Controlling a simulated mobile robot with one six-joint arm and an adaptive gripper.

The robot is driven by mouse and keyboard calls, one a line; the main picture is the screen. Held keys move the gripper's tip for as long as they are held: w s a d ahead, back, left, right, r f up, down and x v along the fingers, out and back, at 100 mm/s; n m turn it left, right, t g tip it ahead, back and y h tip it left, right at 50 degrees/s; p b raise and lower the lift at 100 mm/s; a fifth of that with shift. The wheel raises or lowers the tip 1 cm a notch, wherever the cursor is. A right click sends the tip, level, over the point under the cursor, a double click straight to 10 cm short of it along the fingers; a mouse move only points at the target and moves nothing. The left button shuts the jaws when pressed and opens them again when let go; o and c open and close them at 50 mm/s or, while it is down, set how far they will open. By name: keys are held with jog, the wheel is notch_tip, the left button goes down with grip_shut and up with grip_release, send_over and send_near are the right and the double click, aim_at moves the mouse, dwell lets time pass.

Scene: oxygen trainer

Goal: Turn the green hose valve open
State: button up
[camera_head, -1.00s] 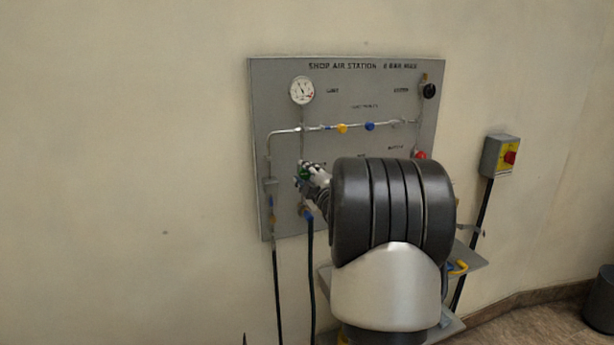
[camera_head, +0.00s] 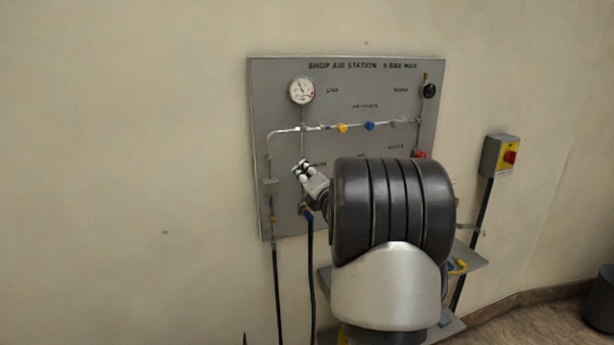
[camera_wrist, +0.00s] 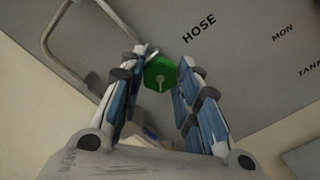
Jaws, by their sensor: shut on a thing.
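The green hose valve (camera_wrist: 160,75) is a green knob with a pale mark on its face, beside the "HOSE" label in the wrist view. My gripper (camera_wrist: 164,70) has its two blue-padded fingers on either side of the knob and is shut on it. In the head view my gripper (camera_head: 304,171) is at the lower left of the grey panel (camera_head: 350,85), and it hides the green knob. The wrist view is tilted against the panel lettering. I cannot tell how far the valve is turned.
A pressure gauge (camera_head: 302,90) is above my gripper. A pipe with a yellow knob (camera_head: 342,128) and a blue knob (camera_head: 370,126) crosses the panel. Black hoses (camera_head: 311,270) hang below. A yellow switch box with a red knob (camera_head: 503,157) is on the wall at right.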

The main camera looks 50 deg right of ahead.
jog(key=n, duration=0.3)
jog(key=shift+n, duration=2.3)
jog(key=o, duration=1.1)
jog(key=shift+s, duration=0.1)
jog(key=v, duration=1.1)
jog(key=shift+s+a, duration=0.2)
jog(key=shift+s, duration=0.15)
